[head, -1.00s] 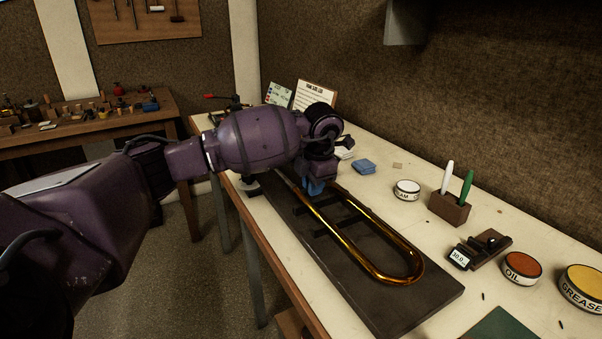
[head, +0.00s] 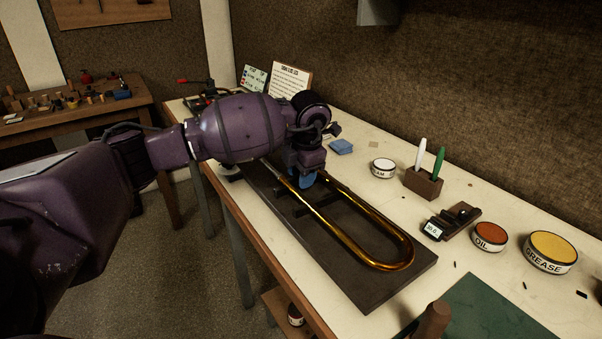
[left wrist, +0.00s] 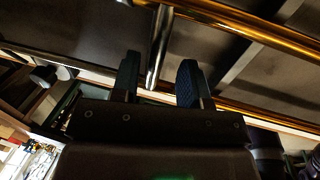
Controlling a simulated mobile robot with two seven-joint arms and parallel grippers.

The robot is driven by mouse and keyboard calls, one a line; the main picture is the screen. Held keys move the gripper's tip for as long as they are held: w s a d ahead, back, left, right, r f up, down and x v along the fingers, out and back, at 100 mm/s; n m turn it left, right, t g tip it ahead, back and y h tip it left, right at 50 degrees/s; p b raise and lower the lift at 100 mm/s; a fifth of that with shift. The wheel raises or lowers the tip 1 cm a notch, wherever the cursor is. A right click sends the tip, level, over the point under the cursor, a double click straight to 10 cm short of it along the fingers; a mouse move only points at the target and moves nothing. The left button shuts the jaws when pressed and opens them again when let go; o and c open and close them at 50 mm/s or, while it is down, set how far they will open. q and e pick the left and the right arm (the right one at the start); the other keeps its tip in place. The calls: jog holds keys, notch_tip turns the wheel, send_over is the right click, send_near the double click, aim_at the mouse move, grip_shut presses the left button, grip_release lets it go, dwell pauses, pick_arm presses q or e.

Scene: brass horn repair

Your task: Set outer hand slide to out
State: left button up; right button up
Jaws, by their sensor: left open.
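The outer hand slide (head: 409,250) is a long, gold-coloured U-shaped tube. It lies on a dark board (head: 372,288) with its rounded end toward the lower right; its far end is partly hidden by my left arm. My left gripper (head: 304,180) points down over the far part of the slide, its blue fingertip beside the tubes. In the left wrist view the gripper (left wrist: 159,78) is open, with a silver crossbar (left wrist: 158,48) between its spread fingers. Whether the fingers touch the bar I cannot tell. My right gripper is out of view.
Right of the board stand a cream tin (head: 383,168), a pen block (head: 423,184), a small gauge (head: 433,229), an oil tin (head: 489,237) and a grease tin (head: 549,253). A blue cloth (head: 341,146) lies behind. A green mat (head: 490,312) lies at front right.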

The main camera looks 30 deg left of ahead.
pick_arm(q)
jog(key=shift+r, duration=0.35)
notch_tip(320, 180, up, 10)
jog(key=d+p, duration=0.1)
jog(key=d, duration=0.1)
jog(key=shift+s+p, duration=0.3)
jog(key=shift+s, duration=0.1)
jog(key=shift+f, duration=0.1)
